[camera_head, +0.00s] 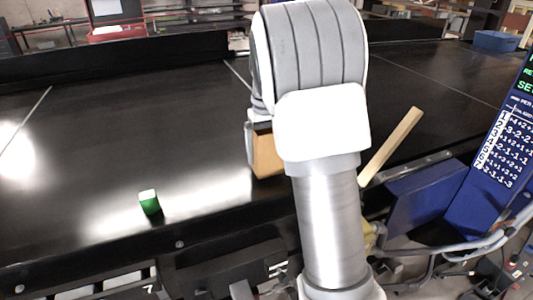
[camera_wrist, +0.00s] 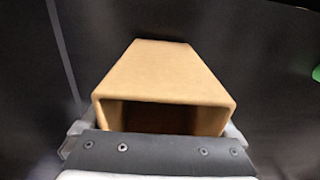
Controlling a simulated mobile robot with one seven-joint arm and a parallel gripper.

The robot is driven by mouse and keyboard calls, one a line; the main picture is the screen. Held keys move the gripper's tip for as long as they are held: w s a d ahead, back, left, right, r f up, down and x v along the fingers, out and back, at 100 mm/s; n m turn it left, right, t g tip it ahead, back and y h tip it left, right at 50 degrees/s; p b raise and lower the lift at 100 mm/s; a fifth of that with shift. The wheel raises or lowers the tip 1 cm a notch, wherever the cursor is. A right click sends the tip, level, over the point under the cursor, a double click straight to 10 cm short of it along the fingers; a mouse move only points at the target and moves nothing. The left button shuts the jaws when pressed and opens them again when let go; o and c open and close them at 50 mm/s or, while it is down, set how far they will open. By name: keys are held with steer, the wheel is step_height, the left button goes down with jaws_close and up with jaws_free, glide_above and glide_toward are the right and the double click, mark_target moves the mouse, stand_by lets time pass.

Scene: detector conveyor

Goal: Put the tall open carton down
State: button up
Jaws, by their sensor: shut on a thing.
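The tall open carton (camera_head: 266,154) is plain brown cardboard, partly hidden behind my arm in the head view. In the wrist view the carton (camera_wrist: 168,75) points away from me, with its dark open end facing the camera. My gripper (camera_wrist: 160,130) is shut on the carton, with a grey finger on each side near the open end. In the head view my gripper (camera_head: 256,148) is mostly hidden by my arm. The carton is over the black conveyor surface (camera_head: 90,130). I cannot tell whether its lower end touches it.
A small green block (camera_head: 150,203) stands on the conveyor to the left, near the front edge. A light wooden bar (camera_head: 392,145) slants up on the right. A blue panel (camera_head: 427,195) and a blue sign (camera_head: 505,130) stand further right. The conveyor's left part is mostly clear.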

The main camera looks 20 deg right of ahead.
steer(key=shift+f, duration=0.7)
steer(key=shift+f, duration=0.25)
steer(key=o, duration=1.1)
steer(key=shift+o, duration=0.2)
steer(key=shift+r, duration=0.1)
steer(key=shift+r, duration=0.1)
